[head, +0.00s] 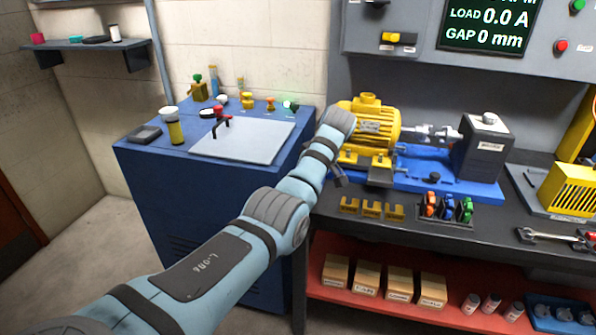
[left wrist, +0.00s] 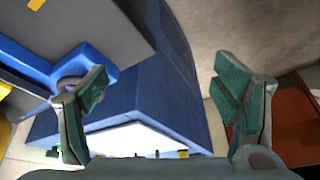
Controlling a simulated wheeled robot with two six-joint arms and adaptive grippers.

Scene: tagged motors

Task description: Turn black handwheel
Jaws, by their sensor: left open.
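My left arm comes in from the left in the head view, and its gripper (head: 340,177) is beside the left end of the blue motor base (head: 465,187). The wrist covers part of the yellow motor (head: 372,122). In the left wrist view the gripper (left wrist: 165,90) is open, its two green-grey fingers wide apart with nothing gripped. A round greyish part (left wrist: 68,83) at the end of the blue base is partly hidden behind the left-hand finger; I cannot tell whether it is the black handwheel. A small dark round part (head: 434,178) shows on the base's front. My right gripper is not in view.
A blue cabinet (head: 205,215) with a light top plate stands left of the dark workbench (head: 375,225). Yellow blocks (head: 372,209) and a tray of coloured parts (head: 448,208) lie in front of the base. A grey box (head: 487,140) stands at its right end.

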